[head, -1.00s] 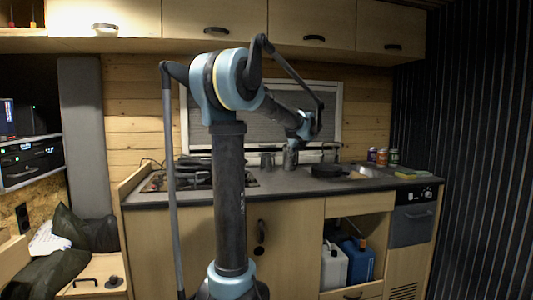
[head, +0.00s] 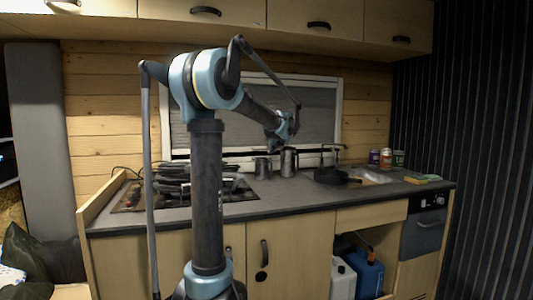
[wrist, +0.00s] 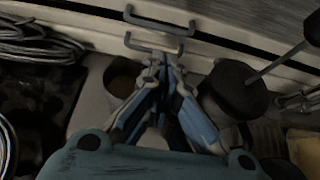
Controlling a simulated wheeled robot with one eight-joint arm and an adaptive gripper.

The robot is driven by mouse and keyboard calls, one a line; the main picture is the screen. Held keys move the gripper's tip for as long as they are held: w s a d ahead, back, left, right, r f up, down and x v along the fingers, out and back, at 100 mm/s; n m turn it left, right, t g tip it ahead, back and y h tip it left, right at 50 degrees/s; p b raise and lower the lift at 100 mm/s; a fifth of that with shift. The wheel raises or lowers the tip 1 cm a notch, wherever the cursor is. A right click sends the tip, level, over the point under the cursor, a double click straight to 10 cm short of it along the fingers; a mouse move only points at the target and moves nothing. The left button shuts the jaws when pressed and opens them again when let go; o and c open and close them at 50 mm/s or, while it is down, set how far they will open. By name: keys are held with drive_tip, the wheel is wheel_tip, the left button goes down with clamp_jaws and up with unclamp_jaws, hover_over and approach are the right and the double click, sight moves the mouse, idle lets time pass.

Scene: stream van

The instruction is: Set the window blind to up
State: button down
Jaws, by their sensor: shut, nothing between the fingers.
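The window blind (head: 310,112) is a grey sheet inside a pale window frame (head: 338,105) on the back wall. It covers most of the window, down close to the sill. In the wrist view, two grey bracket-shaped pulls show one above the other, the upper pull (wrist: 158,20) and the lower pull (wrist: 152,46), on pale rails. My gripper (wrist: 165,68) is shut and empty, its tips just below the lower pull in the picture. I cannot tell whether they touch it. In the head view, my gripper (head: 282,138) is in front of the blind's lower part, partly hidden by my arm.
The counter (head: 290,195) below the window holds a stove (head: 185,188), metal pots (head: 289,162), a black pan (head: 330,176), a tap (head: 337,152) and several cans (head: 385,158). Upper cabinets (head: 300,20) hang above the window. Clutter sits close beneath my gripper.

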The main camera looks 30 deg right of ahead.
drive_tip(key=x, duration=0.8)
drive_tip(key=shift+w+d+f, duration=0.15)
drive_tip(key=shift+w+d, duration=0.05)
drive_tip(key=shift+w, duration=0.1)
